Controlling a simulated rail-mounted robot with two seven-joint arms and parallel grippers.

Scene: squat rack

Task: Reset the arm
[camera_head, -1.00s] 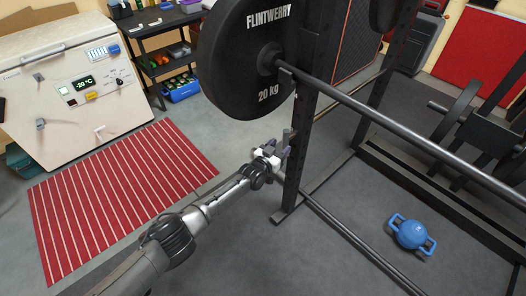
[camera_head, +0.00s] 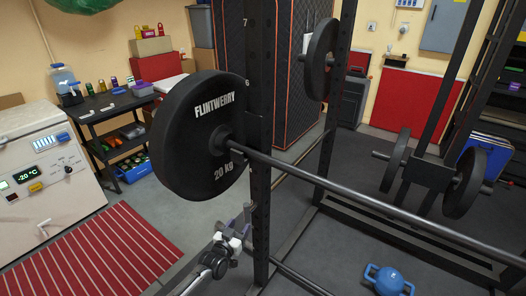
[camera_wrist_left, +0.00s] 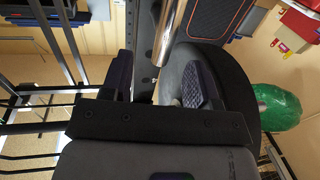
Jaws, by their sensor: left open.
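My left gripper (camera_head: 246,214) is in the lower middle of the head view, beside the near rack upright (camera_head: 261,190) and below the black 20 kg plate (camera_head: 180,130). The plate sits on the barbell (camera_head: 350,196), which runs off to the right. In the left wrist view the two dark fingers of my left gripper (camera_wrist_left: 160,80) stand apart. The perforated upright (camera_wrist_left: 143,45), the shiny bar (camera_wrist_left: 172,30) and the plate (camera_wrist_left: 240,105) show beyond them. Nothing is clearly held; contact with the upright cannot be told. My right gripper is not in view.
A blue kettlebell-like weight (camera_head: 388,280) lies on the grey floor inside the rack. A red striped mat (camera_head: 95,255) and a white freezer (camera_head: 45,170) are at left. A black shelf table (camera_head: 105,110) stands behind. Another loaded plate (camera_head: 318,60) is further back.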

